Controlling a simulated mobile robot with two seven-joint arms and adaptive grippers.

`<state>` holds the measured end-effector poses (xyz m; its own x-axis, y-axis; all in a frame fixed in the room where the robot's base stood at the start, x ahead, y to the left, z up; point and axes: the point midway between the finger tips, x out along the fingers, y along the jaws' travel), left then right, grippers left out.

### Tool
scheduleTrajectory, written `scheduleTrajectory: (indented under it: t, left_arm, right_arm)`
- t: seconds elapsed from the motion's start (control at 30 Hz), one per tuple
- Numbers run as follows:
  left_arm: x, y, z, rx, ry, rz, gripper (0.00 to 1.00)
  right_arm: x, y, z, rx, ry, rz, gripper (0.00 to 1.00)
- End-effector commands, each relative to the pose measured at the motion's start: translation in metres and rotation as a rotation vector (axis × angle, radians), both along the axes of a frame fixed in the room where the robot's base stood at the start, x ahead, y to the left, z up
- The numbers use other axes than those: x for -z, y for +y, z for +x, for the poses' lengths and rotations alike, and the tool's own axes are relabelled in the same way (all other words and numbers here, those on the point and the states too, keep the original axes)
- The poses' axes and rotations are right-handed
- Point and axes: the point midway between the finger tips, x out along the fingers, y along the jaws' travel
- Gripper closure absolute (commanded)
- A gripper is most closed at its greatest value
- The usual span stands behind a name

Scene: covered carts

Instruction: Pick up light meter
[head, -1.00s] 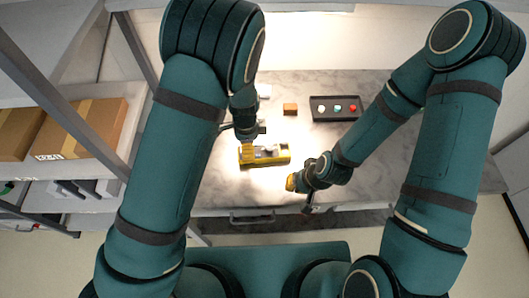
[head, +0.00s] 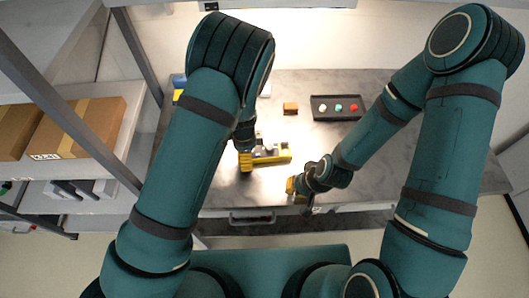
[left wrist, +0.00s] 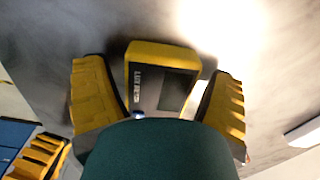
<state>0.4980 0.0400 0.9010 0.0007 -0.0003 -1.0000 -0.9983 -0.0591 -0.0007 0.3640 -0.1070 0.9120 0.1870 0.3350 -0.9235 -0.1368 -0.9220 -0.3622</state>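The light meter (head: 272,154) is a yellow device with a dark screen, lying on the grey worktop in the head view. In the left wrist view the light meter (left wrist: 160,82) lies between the two yellow fingers, its "LUX" label and screen visible and its lower end hidden by my wrist. My left gripper (head: 246,160) is at the meter's left end in the head view. In the left wrist view my left gripper (left wrist: 158,75) is open, with one finger on each side of the meter. My right gripper (head: 292,186) is near the worktop's front edge, its finger gap not clear.
A dark tray (head: 320,116) with white, teal and red pieces lies at the back right. A small brown block (head: 290,109) is beside it. A blue and yellow object (head: 179,80) stands at the back left. A shelf with cardboard boxes (head: 80,128) is at left.

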Motion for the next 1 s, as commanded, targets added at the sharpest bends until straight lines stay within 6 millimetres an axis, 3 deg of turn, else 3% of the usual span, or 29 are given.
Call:
scheduleTrajectory:
  t: [0.03, 0.13, 0.17, 0.57, 1.0]
  left_arm:
    - [0.0, 0.0, 0.0, 0.0, 0.0, 0.0, 0.39]
    - [0.0, 0.0, 0.0, 0.0, 0.0, 0.0, 0.74]
    - [0.0, 0.0, 0.0, 0.0, 0.0, 0.0, 0.81]
    - [-0.005, 0.0, 0.001, 0.0, -0.002, -0.001, 0.81]
    - [-0.081, -0.001, 0.001, 0.0, -0.004, -0.003, 0.81]
  right_arm:
    - [0.0, 0.0, 0.0, 0.0, 0.0, 0.0, 1.0]
    - [0.0, 0.0, 0.0, 0.0, 0.0, 0.0, 1.0]
    - [0.0, 0.0, 0.0, 0.0, 0.0, 0.0, 1.0]
    - [0.0, 0.0, 0.0, 0.0, 0.0, 0.0, 1.0]
    - [-0.003, 0.0, 0.0, -0.001, 0.0, 0.0, 1.0]
